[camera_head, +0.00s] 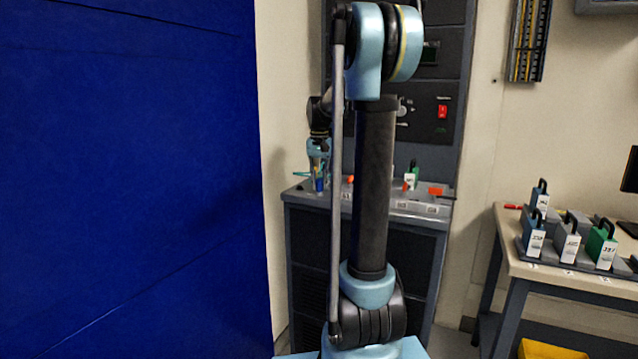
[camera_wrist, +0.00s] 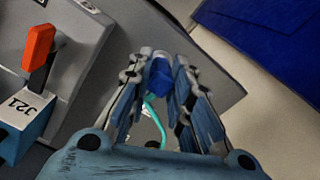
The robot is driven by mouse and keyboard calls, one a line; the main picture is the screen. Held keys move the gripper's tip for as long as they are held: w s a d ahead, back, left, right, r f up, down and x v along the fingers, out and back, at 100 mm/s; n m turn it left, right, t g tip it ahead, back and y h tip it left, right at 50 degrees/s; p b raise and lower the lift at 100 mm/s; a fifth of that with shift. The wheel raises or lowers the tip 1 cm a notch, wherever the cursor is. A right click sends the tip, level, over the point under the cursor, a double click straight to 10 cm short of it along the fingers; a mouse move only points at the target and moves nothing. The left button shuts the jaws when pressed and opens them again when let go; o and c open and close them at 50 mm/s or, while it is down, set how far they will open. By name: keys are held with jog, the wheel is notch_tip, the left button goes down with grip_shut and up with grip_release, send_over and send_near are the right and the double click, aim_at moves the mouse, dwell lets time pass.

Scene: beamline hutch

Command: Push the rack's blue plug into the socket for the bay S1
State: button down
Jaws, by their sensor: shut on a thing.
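My gripper (camera_head: 318,168) is over the left end of the grey console top in the head view. In the wrist view my gripper (camera_wrist: 162,72) is shut on a blue plug (camera_wrist: 160,82), which sits between the fingertips. A teal cable (camera_wrist: 152,112) hangs from the plug. The plug also shows as a small blue patch (camera_head: 319,184) in the head view, low at the console top. I cannot tell whether it touches the surface.
A blue panel (camera_head: 130,180) fills the left. A side table (camera_head: 600,283) at right holds several handled blocks. A yellow bin (camera_head: 550,350) is below.

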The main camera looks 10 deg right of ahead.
jog(key=shift+f, duration=0.15)
jog(key=c, duration=1.4)
grip_release()
jog(key=shift+o, duration=0.2)
notch_tip(320, 180, up, 12)
jog(key=s+f+n+t, duration=0.1)
jog(key=s+f, duration=0.4)
jog(key=s, duration=0.4)
jog(key=s+f, duration=0.5)
jog(key=s, duration=0.4)
jog(key=s+f+n+t, duration=0.1)
jog(key=s+f, duration=1.5)
jog(key=f, duration=0.3)
jog(key=shift+s, duration=0.35)
